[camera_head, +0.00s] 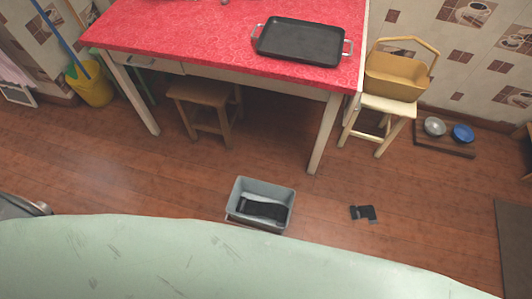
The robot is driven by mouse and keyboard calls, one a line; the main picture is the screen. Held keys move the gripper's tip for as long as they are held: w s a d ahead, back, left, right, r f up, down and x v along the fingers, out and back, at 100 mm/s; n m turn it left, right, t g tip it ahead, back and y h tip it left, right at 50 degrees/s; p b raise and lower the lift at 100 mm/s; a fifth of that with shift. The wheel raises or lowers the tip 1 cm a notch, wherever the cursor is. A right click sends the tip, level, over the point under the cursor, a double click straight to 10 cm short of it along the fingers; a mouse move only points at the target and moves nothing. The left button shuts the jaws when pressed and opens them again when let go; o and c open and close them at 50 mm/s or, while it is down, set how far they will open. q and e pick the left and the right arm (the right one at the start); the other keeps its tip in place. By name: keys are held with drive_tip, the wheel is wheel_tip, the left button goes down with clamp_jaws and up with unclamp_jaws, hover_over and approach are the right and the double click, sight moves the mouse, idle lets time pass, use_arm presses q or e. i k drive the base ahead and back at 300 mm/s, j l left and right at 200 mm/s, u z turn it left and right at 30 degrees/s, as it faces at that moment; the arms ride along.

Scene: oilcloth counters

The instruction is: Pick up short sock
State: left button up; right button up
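A small black piece of cloth (362,213), which looks like a short sock, lies on the wooden floor right of the grey bin. It has a bent shape and a lighter grey patch on it. The grey open bin (283,191) stands on the floor and holds a longer black cloth item (264,209), perhaps another sock. Neither of my grippers shows in this view.
A red-topped table (200,30) carries a black tray (300,41). A brown stool (205,98) stands beneath it. A wicker basket (393,76) sits on a cream stool (390,105). Bowls (462,132) and a yellow bucket (92,88) stand farther off. Floor around the small cloth is clear.

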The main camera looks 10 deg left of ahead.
sight(357, 212)
drive_tip(key=z, duration=1.1)
